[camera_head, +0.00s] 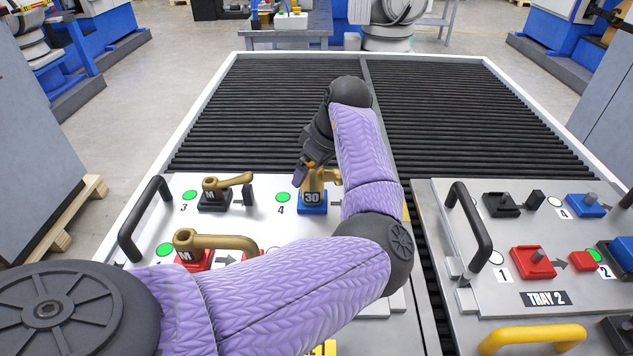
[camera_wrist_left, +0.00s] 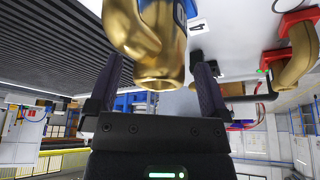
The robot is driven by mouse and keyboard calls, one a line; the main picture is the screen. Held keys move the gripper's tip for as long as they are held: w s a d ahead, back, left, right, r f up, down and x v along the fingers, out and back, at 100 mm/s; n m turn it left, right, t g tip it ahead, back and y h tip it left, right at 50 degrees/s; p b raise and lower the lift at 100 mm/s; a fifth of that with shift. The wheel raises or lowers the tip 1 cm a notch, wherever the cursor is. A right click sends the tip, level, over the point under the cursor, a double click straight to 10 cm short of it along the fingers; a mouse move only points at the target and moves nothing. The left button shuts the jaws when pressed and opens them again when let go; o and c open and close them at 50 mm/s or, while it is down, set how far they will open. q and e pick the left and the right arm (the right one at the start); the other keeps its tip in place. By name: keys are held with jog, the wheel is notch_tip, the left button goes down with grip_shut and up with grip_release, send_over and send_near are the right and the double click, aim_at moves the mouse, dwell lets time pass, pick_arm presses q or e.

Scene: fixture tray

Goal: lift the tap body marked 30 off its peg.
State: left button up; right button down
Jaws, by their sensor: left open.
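The brass tap body marked 30 (camera_head: 317,182) stands upright on a blue base (camera_head: 312,211) by the label 4 of the left tray (camera_head: 160,208). My left gripper (camera_head: 306,168) is at the top of this tap body, its arm reaching across from the lower left. In the left wrist view the brass body (camera_wrist_left: 150,45) shows between the two open fingers of the gripper (camera_wrist_left: 157,72), with a gap on the right finger's side. Contact on the left finger's side cannot be told. The peg is hidden. My right gripper is in neither view.
Brass tap bodies marked M stand on a black base (camera_head: 214,203) and a red base (camera_head: 192,262), handles pointing right. A black tray handle (camera_head: 145,218) rises at the left. Tray 2 (camera_head: 500,235) with several fixtures lies right. The dark roller bed (camera_head: 260,110) behind is clear.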

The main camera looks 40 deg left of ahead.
pick_arm(q)
jog(key=shift+x, duration=1.05)
jog(key=shift+r, duration=0.1)
jog(key=shift+c, duration=0.9)
grip_shut()
